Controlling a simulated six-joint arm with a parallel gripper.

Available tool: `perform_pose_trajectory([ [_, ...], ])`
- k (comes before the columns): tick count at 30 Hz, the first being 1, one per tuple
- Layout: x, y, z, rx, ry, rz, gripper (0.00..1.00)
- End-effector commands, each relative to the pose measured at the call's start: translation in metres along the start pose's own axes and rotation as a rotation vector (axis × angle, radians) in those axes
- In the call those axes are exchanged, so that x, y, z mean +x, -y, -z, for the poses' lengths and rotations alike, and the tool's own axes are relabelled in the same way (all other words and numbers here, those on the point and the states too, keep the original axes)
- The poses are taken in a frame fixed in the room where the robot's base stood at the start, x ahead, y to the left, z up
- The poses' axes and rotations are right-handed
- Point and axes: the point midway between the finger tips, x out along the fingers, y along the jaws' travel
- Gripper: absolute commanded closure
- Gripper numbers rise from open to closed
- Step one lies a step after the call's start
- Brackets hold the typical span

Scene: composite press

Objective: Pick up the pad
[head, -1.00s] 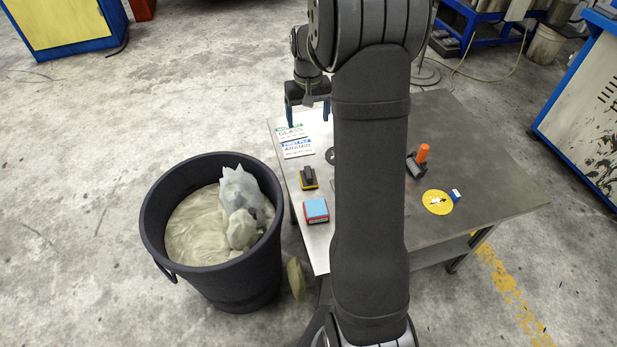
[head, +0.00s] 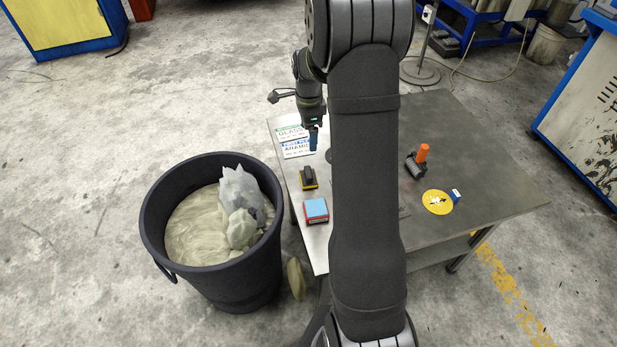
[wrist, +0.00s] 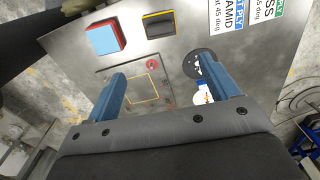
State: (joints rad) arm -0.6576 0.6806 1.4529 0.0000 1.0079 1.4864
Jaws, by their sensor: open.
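A red block with a light blue top (head: 316,208), which looks like the pad, lies on the near left part of the table. It also shows at the upper left in the wrist view (wrist: 104,40). My gripper (head: 314,138) is above the table's left side, beyond the block, with its fingers seen edge-on. In the wrist view my gripper (wrist: 165,88) is open and empty. Its blue fingers stand on either side of a yellow square outline (wrist: 143,90) on the table, apart from the block.
A black and yellow item (head: 308,178) lies just beyond the block. Printed cards (head: 295,141) lie farther back. A black disc (wrist: 197,62) is near one finger. An orange-handled tool (head: 419,160) and a yellow disc (head: 437,202) are on the right. A black bin (head: 160,225) stands left of the table.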

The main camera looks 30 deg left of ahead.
Motion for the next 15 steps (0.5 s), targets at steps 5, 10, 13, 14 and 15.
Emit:
perform_pose_trajectory([
  [5,0.011,-0.001,0.0,0.056,0.0,-0.003,0.2],
  [10,0.044,-0.001,0.0,0.055,0.0,-0.005,0.2],
  [13,0.066,-0.001,0.0,0.054,0.0,-0.005,0.2],
  [14,0.073,-0.001,0.0,0.054,0.0,-0.005,0.2],
  [15,0.082,-0.001,0.0,0.053,0.0,-0.005,0.2],
])
